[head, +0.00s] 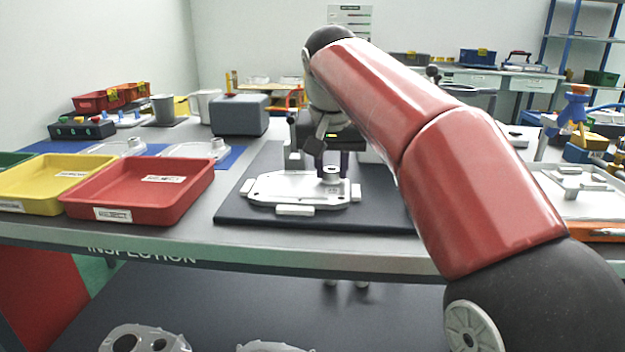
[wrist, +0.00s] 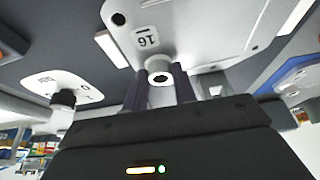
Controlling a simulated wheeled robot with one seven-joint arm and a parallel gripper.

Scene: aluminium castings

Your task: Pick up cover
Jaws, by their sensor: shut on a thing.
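The cover (head: 275,189) is a light grey cast plate with a short round boss, lying flat on the dark mat between small white blocks. In the wrist view the cover (wrist: 205,30) fills the upper part and bears the number 16. My gripper (wrist: 160,88) is shut on the cover's round boss (wrist: 158,70), one dark finger on each side. In the head view my gripper (head: 331,165) comes down on the boss from above, partly hidden by my arm. I cannot tell any gap between cover and mat.
A red tray (head: 140,218) and a yellow tray (head: 40,208) stand at the left. More castings (head: 198,149) lie on a blue mat behind them. A grey box (head: 239,115) stands at the back. Another pale fixture (head: 575,190) is at the right. The dark mat's front (head: 300,220) is clear.

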